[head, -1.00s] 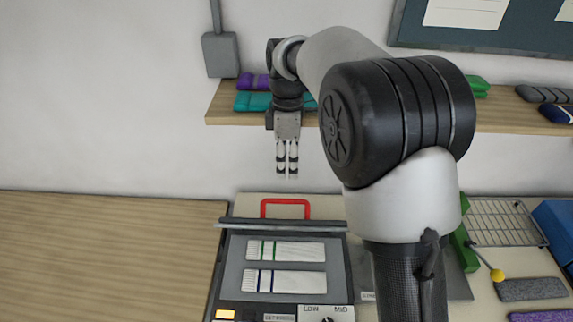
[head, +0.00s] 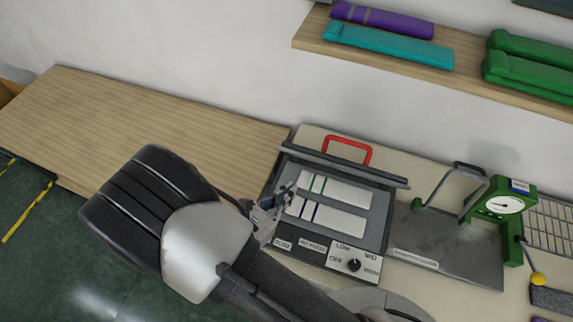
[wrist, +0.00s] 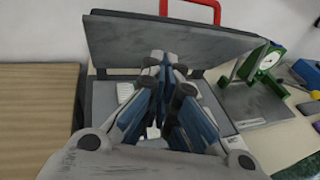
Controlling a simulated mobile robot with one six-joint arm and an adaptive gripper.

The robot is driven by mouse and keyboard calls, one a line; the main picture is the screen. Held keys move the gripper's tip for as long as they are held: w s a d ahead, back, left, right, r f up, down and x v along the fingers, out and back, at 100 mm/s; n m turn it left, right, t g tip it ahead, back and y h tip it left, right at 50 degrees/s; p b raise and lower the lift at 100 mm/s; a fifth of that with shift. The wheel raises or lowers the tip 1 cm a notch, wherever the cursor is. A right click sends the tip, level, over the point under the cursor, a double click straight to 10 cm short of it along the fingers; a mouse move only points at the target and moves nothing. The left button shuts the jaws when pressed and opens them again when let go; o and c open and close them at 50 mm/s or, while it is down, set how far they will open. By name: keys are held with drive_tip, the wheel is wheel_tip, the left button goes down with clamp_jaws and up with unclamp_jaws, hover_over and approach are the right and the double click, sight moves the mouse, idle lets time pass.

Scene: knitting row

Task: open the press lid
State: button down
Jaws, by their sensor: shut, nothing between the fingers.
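The press (head: 378,232) stands on the pale worktop, with a knob and labels along its front. Its lid (head: 345,164) stands raised at the back edge, seen nearly edge-on from the head. In the wrist view the lid (wrist: 165,42) shows as a broad grey plate, upright behind the bed. The red handle (head: 347,139) is at the lid's far side and also shows in the wrist view (wrist: 195,3). Two pale striped pieces lie on the open bed. My gripper (head: 288,190) is shut and empty, over the left part of the bed; its fingers hide part of the bed in the wrist view.
Right of the press is a grey plate (head: 460,250) with a handled frame and a green dial gauge (head: 505,205). A wooden table (head: 150,130) at left is bare. A shelf (head: 480,75) above holds folded knits.

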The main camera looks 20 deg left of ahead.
drive_tip(key=s+a+f+n+t+y, duration=0.1)
drive_tip(key=s+a+f+n+y, duration=0.15)
drive_tip(key=s+n+y, duration=0.2)
drive_tip(key=r+p+x, duration=0.1)
drive_tip(key=r+x, duration=0.2)
drive_tip(key=x, duration=1)
drive_tip(key=shift+w+a+m, duration=0.45)
drive_tip(key=shift+a, duration=0.1)
drive_tip(key=shift+r, duration=0.1)
